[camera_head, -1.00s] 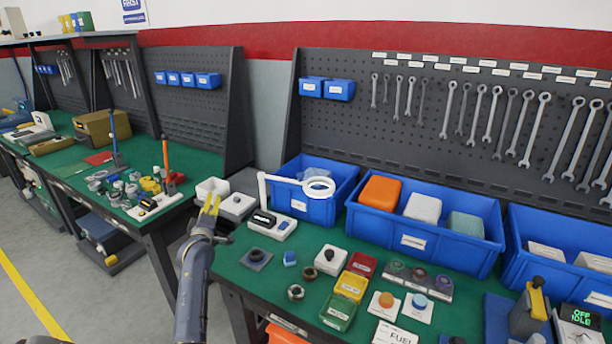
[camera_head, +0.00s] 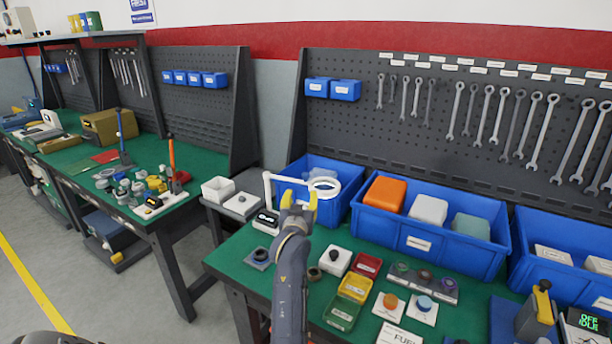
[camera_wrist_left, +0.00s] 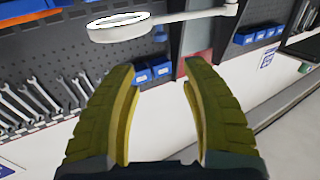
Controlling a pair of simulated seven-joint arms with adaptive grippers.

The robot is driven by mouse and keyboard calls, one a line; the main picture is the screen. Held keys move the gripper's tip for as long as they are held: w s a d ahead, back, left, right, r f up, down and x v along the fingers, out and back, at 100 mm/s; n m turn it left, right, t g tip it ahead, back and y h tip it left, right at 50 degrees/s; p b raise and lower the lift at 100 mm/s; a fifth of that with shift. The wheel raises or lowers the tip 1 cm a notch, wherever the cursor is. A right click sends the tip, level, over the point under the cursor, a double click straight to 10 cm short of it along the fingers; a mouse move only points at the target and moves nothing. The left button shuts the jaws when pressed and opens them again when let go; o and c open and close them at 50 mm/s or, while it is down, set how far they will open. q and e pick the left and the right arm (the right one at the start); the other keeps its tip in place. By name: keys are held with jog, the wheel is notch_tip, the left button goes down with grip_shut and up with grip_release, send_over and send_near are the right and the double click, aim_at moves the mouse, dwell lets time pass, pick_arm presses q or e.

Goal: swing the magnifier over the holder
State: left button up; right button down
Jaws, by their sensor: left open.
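The magnifier is a white ring lens (camera_head: 324,187) on a white arm and upright post, at the back left of the near bench in the head view. Its ring and arm also show at the top of the left wrist view (camera_wrist_left: 118,27). My left gripper (camera_head: 299,202) is open and empty, just in front of the magnifier's arm, left of the ring. In the wrist view the yellow fingers (camera_wrist_left: 158,75) have nothing between them, and the magnifier appears beyond the tips. A dark square block with a round top (camera_head: 258,257) may be the holder; I cannot be sure. My right gripper is not seen.
Blue bins (camera_head: 430,244) line the back of the bench beneath a pegboard with wrenches. Red, yellow and green trays (camera_head: 355,286), a white block with a black knob (camera_head: 335,260) and button plates stand right of my left arm. A white-cased meter (camera_head: 266,221) stands near the magnifier's post.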

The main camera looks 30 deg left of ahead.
aim_at(306, 174)
pick_arm(q)
jog(key=x, duration=1.5)
jog(key=shift+w+a, duration=0.25)
jog(key=shift+w, duration=0.1)
jog(key=shift+c, duration=0.3)
grip_shut()
jog(key=shift+r, duration=0.1)
